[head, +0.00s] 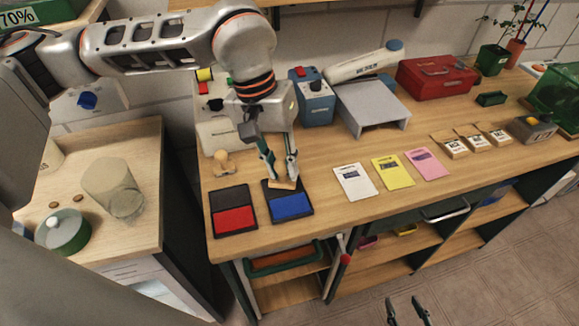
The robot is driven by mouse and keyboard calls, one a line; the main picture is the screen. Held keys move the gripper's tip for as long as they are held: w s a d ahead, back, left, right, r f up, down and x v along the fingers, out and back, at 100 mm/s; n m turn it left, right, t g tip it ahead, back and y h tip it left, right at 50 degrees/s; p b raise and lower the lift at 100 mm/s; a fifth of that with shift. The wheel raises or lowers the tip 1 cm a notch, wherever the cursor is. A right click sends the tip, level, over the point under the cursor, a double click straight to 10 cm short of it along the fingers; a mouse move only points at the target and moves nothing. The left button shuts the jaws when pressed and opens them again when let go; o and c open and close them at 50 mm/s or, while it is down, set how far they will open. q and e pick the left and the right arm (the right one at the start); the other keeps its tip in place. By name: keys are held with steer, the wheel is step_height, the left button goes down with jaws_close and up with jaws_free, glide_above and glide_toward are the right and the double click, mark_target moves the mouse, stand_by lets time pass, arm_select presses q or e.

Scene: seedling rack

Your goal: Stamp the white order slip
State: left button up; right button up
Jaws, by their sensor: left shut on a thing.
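The white order slip (355,187) lies flat on the bench, left of a yellow slip (393,174) and a pink slip (427,165). My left gripper (281,174) points down over the blue ink pad (290,207). It is shut on a wooden stamp (284,184), mostly hidden by the fingers; I cannot tell whether the stamp touches the pad. A red ink pad (234,219) lies to the left, with another wooden stamp (222,163) behind it. My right gripper (407,309) shows at the bottom edge, fingers apart and empty, in front of the bench.
A grey stand (373,106), a blue device (314,98) and a red box (436,77) stand at the back. Several small labelled packets (474,138) lie right of the slips. Bench (330,218) is clear in front of the slips.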

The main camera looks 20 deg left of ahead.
mark_target(289, 184)
arm_select(q)
steer(key=shift+s+d+r+n, duration=0.15)
steer(key=shift+s+d+r, duration=0.1)
steer(key=shift+d, duration=0.25)
steer(key=shift+s+d+r+n, duration=0.15)
steer(key=shift+d+r, duration=0.1)
steer(key=shift+d, duration=0.2)
steer(key=shift+f+b, duration=0.3)
steer(key=shift+a+b+x, duration=0.2)
steer(key=shift+b+x, duration=0.2)
steer(key=shift+x, duration=0.45)
steer(key=shift+a+b+x, duration=0.2)
steer(key=shift+b+x, duration=0.2)
steer(key=shift+x, duration=0.45)
steer(key=shift+a+b+x, duration=0.15)
steer(key=shift+b+x, duration=0.25)
steer(key=shift+x, duration=0.45)
steer(key=shift+f, duration=0.15)
steer(key=shift+f, duration=0.15)
steer(key=shift+f+b, duration=0.35)
steer(key=shift+b, duration=0.1)
steer(key=shift+f, duration=0.15)
